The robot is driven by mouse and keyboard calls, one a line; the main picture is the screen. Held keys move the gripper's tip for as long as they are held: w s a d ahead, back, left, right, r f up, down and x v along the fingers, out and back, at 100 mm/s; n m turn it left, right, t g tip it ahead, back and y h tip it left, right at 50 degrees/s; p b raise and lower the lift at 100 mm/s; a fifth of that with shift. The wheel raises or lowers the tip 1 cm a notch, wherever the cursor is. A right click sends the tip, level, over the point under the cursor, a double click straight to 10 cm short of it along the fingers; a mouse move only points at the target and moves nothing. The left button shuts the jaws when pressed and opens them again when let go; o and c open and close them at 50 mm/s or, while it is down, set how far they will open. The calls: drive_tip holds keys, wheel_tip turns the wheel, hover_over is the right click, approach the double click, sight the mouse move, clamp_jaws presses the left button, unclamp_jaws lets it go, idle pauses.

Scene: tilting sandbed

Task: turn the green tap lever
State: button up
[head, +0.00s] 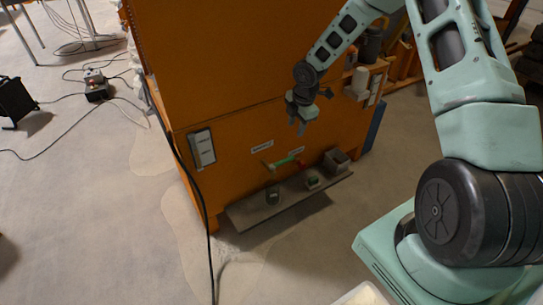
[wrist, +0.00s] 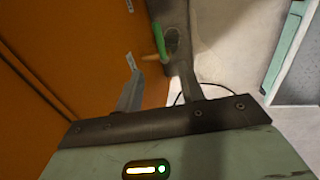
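The green tap lever (head: 288,160) is on the front of the orange cabinet (head: 235,135), low down above a narrow shelf. Brass-coloured parts show at its left, and a small red spot at its right end. My gripper (head: 301,127) is above the lever in the head view and apart from it. In the wrist view the green lever (wrist: 158,38) lies ahead of the gap between my fingers (wrist: 157,68), with a brass-coloured piece beside it. The fingers are spread and nothing is held between them.
The grey shelf (head: 240,214) juts out below the tap. It carries a dark cup (head: 272,195), a small greenish item (head: 312,182) and a grey box (head: 336,161). A black cable (head: 187,175) hangs over the cabinet's left corner. Open floor (head: 100,220) lies to the left.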

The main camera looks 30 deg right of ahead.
drive_tip(key=b, duration=0.6)
approach(289, 159)
drive_tip(key=f, duration=0.2)
drive_tip(key=w+f, duration=0.1)
drive_tip(key=f, duration=0.2)
drive_tip(key=w+f, duration=0.1)
drive_tip(key=f, duration=0.2)
drive_tip(key=shift+a+f, duration=0.1)
clamp_jaws()
